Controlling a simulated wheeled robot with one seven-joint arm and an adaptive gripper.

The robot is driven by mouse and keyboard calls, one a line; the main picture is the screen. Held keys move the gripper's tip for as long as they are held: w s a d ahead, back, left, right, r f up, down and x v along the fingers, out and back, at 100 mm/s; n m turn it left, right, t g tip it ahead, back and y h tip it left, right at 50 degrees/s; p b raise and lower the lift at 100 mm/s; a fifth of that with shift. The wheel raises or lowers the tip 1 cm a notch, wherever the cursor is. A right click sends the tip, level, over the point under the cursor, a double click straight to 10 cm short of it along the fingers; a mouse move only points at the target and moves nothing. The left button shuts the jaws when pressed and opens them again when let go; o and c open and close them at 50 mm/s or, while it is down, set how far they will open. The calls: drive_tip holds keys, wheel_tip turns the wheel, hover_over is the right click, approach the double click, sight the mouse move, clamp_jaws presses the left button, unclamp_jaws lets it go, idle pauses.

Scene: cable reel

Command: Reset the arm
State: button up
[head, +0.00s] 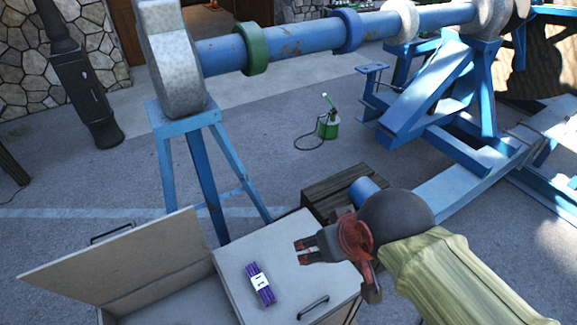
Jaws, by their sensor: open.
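My gripper (308,251) is at the lower middle of the head view, at the end of my arm (440,270) that comes in from the lower right. Its dark fingers point left and are open, with nothing between them. It appears above the grey cabinet top (230,272), to the right of a purple bundle with a white label (260,284). The bundle lies on the cabinet top, apart from the fingers. The exact height of my gripper over the top is hard to tell.
An open lid (120,265) stands left of the cabinet top. A wooden crate (335,192) is behind my gripper. A blue reel stand (197,165) rises behind the cabinet, with a blue shaft (300,45) across the top. A green canister (329,126) stands on open pavement.

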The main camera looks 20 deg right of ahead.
wheel_tip(320, 180, down, 21)
drive_tip(key=b, duration=2)
drive_tip(key=shift+r, duration=0.1)
